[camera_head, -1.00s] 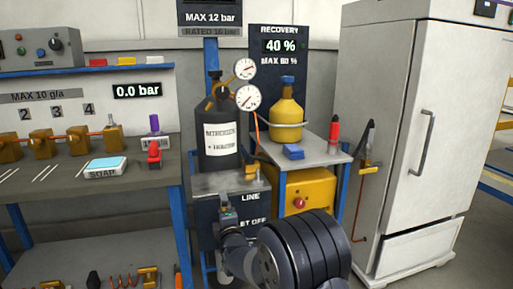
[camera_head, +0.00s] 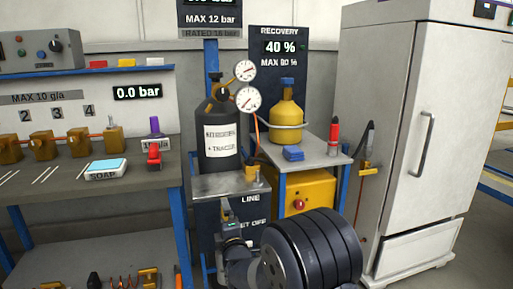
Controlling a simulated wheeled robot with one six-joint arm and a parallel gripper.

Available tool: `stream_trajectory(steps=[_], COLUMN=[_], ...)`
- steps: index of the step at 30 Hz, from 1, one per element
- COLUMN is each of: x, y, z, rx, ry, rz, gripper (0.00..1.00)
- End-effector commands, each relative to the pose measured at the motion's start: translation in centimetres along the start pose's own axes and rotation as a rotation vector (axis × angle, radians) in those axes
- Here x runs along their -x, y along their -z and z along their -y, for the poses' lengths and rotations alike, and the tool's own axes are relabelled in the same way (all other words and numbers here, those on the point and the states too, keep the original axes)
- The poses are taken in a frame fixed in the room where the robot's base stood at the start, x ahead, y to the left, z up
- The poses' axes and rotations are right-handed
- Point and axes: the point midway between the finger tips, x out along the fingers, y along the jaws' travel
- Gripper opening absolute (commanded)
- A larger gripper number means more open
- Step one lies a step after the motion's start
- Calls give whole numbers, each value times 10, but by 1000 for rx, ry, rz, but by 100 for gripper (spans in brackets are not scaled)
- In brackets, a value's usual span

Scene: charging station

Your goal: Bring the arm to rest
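My arm shows at the bottom middle in the head view as dark, ribbed, rounded links in front of the charging station. A small grey part with a green light is at its left end. I cannot make out gripper fingers, so my gripper's opening is not visible. The arm overlaps the lower front of the station and hides part of the panel with the word LINE (camera_head: 250,198). Nothing is seen held by the arm.
A black cylinder (camera_head: 218,125) with gauges (camera_head: 248,99) and a yellow cylinder (camera_head: 285,121) stand behind the arm. A workbench (camera_head: 150,185) is at left. A white cabinet (camera_head: 395,130) is at right. Bare floor (camera_head: 465,235) shows at the lower right.

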Motion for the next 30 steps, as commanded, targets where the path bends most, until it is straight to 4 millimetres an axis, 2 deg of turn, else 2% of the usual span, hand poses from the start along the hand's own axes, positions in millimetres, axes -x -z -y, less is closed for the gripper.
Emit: stream_trajectory(steps=[11, 30], x=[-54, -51], y=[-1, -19], z=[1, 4], rx=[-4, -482], ry=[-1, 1], rz=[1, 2], gripper=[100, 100])
